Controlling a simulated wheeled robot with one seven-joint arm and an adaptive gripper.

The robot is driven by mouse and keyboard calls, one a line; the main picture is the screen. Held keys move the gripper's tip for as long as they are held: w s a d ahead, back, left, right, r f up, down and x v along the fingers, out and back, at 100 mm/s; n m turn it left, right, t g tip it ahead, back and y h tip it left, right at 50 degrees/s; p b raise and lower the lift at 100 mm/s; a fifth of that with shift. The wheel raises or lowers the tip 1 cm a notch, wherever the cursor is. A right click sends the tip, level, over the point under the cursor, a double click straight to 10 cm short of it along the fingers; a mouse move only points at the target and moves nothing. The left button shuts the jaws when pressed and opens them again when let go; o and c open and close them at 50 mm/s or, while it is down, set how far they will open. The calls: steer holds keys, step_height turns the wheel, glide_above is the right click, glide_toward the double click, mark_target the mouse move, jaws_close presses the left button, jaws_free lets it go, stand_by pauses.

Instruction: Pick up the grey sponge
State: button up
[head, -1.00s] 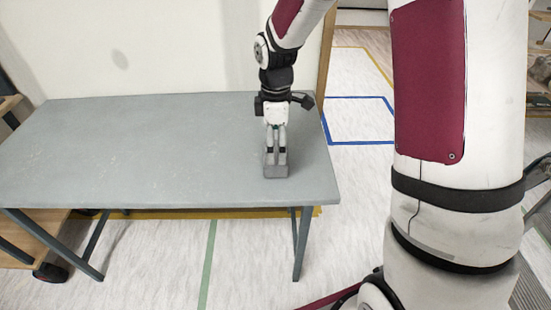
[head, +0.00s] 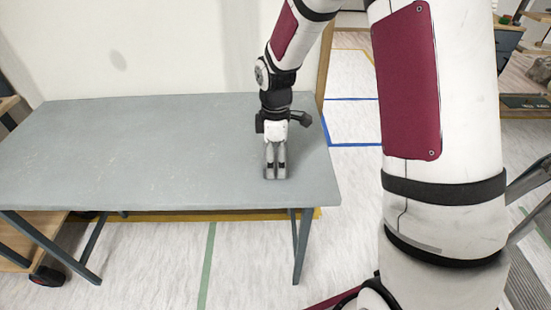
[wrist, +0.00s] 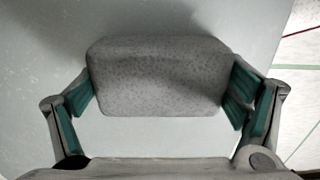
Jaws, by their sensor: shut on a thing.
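The grey sponge (wrist: 160,78) is a rounded block that lies between the two green-padded fingers of my gripper (wrist: 163,92) in the wrist view. The right finger touches its right end, and the left finger is at its left end. In the head view my gripper (head: 275,170) points straight down at the right part of the table. The sponge (head: 275,177) shows there only as a small grey patch at the fingertips, partly hidden by them. It is at or very near the table top.
The grey-blue table (head: 130,150) is bare apart from the sponge. Its right edge is close to my gripper. A pale wall (head: 150,45) stands behind it. Blue tape (head: 352,144) marks the floor to the right.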

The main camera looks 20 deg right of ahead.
steer(key=shift+r, duration=0.6)
steer(key=r, duration=0.1)
steer(key=s+r+p, duration=0.1)
steer(key=shift+d+r, duration=0.3)
steer(key=shift+d, duration=0.1)
steer(key=s+d, duration=0.3)
steer(key=s, duration=0.1)
steer(key=s+d+p, duration=0.1)
steer(key=s+d, duration=0.1)
steer(key=s, duration=0.2)
steer(key=s+d+r+p, duration=0.1)
steer(key=s+d, duration=0.2)
steer(key=s, duration=0.1)
steer(key=shift+d+r, duration=0.1)
steer(key=shift+d, duration=0.2)
